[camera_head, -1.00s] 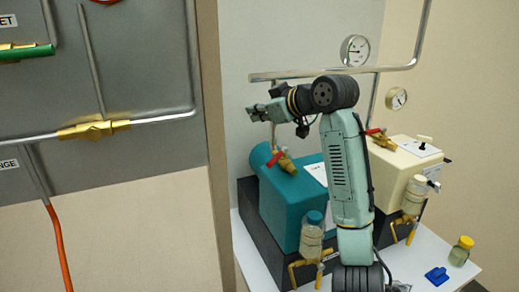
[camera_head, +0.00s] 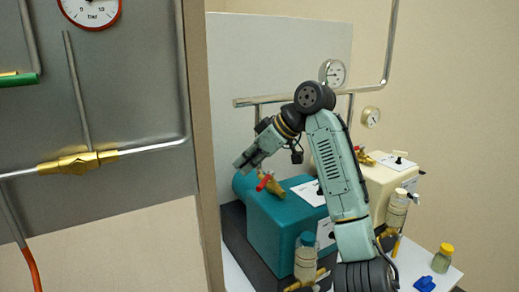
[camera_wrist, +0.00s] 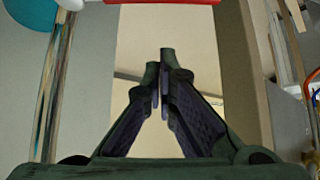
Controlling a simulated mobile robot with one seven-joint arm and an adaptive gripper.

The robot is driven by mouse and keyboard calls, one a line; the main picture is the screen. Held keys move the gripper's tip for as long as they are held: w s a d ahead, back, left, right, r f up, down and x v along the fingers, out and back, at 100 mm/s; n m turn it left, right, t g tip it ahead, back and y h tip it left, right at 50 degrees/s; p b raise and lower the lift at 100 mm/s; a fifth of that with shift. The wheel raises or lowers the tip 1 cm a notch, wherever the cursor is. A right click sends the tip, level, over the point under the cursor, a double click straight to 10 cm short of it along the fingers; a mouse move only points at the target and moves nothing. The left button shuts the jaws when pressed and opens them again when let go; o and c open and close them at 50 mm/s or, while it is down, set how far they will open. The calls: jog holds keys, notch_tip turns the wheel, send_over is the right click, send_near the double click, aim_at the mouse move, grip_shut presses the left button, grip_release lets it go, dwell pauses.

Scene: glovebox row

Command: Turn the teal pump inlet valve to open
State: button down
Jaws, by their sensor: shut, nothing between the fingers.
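The teal pump (camera_head: 275,222) stands on a dark base in the middle of the head view. On its top is the brass inlet valve (camera_head: 273,187) with a red lever (camera_head: 264,182). My gripper (camera_head: 241,166) is shut and empty, pointing down-left just above and left of the red lever, apparently apart from it. In the wrist view my gripper (camera_wrist: 160,80) shows its two fingers together with nothing between them. A red strip (camera_wrist: 165,2) crosses the top edge there; I cannot tell whether it is the lever.
A cream pump (camera_head: 385,185) stands right of the teal one, with gauges and a horizontal pipe (camera_head: 275,100) behind. A grey panel (camera_head: 120,90) with a brass valve (camera_head: 78,162) is at left. A yellow-capped jar (camera_head: 443,260) and blue item (camera_head: 424,284) sit at front right.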

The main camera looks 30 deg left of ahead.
aim_at(266, 180)
jog(key=shift+w+d+f+p, duration=0.1)
jog(key=shift+d+f+p, duration=0.2)
jog(key=shift+d, duration=0.55)
jog(key=shift+w+d+f+p, duration=0.15)
jog(key=shift+d+f, duration=0.25)
jog(key=shift+d, duration=0.4)
